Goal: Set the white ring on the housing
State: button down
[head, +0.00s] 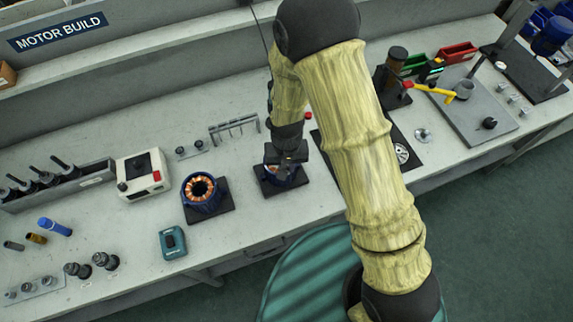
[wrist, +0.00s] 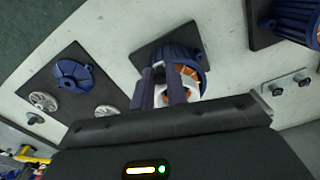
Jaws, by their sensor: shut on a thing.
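A blue finned housing with copper windings (wrist: 186,62) stands on a black pad under my gripper in the wrist view. In the head view the housing (head: 283,181) is mostly hidden by my gripper (head: 286,160). My gripper (wrist: 161,76) points down at the housing, its fingers at the housing's near side. A white piece (wrist: 161,97), which looks like the white ring, shows between and beside the fingers, and the jaws are shut on it. The fingers hide much of it. I cannot tell whether it touches the housing.
A second wound housing (head: 203,194) stands on a pad to the left. A white box with a red button (head: 141,174) and a teal device (head: 173,242) are farther left. A blue end cover (wrist: 73,74) and silver discs (wrist: 43,101) lie on a dark mat nearby. A small rack (head: 234,129) stands behind.

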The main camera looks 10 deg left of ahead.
jog(key=shift+f+b, duration=0.3)
jog(key=shift+f, duration=0.1)
dwell(0.6)
jog(key=c, duration=1.1)
grip_release()
jog(key=shift+r+p, duration=2)
jog(key=shift+r, duration=0.6)
